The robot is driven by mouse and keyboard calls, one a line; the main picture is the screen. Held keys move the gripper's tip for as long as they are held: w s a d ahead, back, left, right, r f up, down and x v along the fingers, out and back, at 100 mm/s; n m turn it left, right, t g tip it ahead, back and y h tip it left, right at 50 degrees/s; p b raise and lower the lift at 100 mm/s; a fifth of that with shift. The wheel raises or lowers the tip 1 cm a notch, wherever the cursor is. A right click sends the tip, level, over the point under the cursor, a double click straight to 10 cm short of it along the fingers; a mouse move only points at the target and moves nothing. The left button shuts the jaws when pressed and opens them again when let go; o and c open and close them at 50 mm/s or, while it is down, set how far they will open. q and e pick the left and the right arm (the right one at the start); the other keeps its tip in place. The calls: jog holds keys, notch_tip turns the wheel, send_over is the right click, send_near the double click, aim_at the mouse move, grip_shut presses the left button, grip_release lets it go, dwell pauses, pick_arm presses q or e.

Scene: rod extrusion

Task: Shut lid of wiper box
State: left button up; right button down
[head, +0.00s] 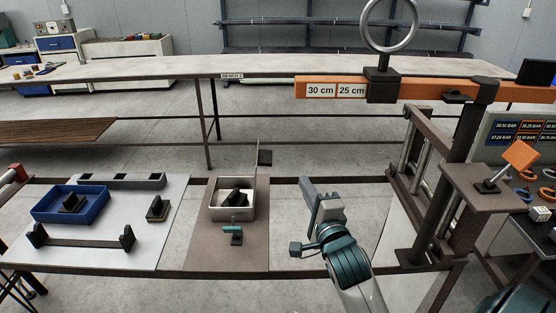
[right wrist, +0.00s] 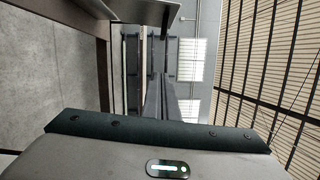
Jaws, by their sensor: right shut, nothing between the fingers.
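The wiper box is most likely the open-topped light metal box (head: 232,212) on the brown board in the head view. A dark block (head: 236,196) sits inside it. A thin upright panel (head: 257,152) at its back right, seen nearly edge-on, looks like the raised lid, with a dark piece beside it. A small teal-topped item (head: 233,232) stands in front of the box. My right gripper (head: 309,192) is shut and empty, to the right of the box and apart from it. The box cannot be made out in the right wrist view. My left gripper is not in view.
A blue tray (head: 70,218) and small dark fixtures lie on the white board at left. A dark frame with an orange beam (head: 430,90) stands at right. A long bench (head: 260,66) crosses behind. Open space lies between the box and my right gripper.

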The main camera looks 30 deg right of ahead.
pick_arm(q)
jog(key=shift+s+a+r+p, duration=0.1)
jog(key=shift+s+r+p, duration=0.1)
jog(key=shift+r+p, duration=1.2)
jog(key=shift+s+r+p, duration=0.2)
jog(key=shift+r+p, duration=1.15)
pick_arm(e)
jog(key=w, duration=1.1)
jog(key=shift+w+a+r, duration=0.2)
jog(key=shift+w+r, duration=0.05)
jog(key=shift+r, duration=0.1)
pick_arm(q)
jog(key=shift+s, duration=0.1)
pick_arm(e)
jog(key=shift+w, duration=0.15)
